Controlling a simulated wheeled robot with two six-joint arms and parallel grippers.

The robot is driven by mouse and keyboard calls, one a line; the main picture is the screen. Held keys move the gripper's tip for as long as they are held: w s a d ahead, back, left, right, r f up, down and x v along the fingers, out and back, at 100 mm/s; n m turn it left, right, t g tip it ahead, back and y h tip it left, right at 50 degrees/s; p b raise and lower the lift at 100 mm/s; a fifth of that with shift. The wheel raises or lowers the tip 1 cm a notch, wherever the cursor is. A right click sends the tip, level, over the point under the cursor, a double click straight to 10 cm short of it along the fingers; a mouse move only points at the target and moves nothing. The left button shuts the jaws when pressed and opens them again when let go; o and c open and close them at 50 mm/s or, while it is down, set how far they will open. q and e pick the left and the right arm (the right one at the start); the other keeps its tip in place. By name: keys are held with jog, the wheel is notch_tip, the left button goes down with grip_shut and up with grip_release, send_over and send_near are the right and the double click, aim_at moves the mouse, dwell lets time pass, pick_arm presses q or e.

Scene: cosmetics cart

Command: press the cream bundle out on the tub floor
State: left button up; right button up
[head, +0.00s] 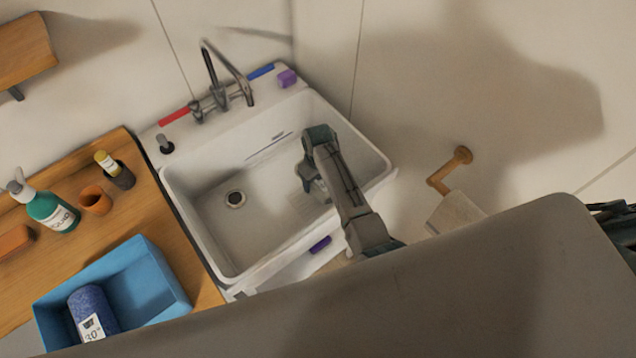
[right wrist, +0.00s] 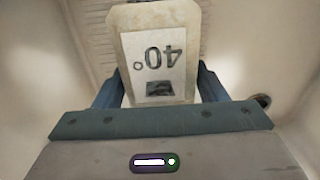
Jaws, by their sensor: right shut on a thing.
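The cream bundle (right wrist: 160,50) has a white label reading 40°, upside down in the right wrist view. It sits between the blue fingers of my right gripper (head: 316,186), which is shut on it. The gripper reaches down into the right part of the white tub (head: 215,268). In the head view my arm and gripper mostly hide the bundle. Ribbed floor shows behind the bundle in the right wrist view; I cannot tell whether the bundle touches it. My left gripper is not in view.
The faucet (head: 222,85) stands at the back rim. A blue tray (head: 150,275) holding a blue bundle (head: 92,312), a green bottle (head: 52,211) and an orange cup (head: 95,200) are on the left counter.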

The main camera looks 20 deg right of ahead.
jog(key=shift+r, duration=3.05)
jog(key=shift+r, duration=0.1)
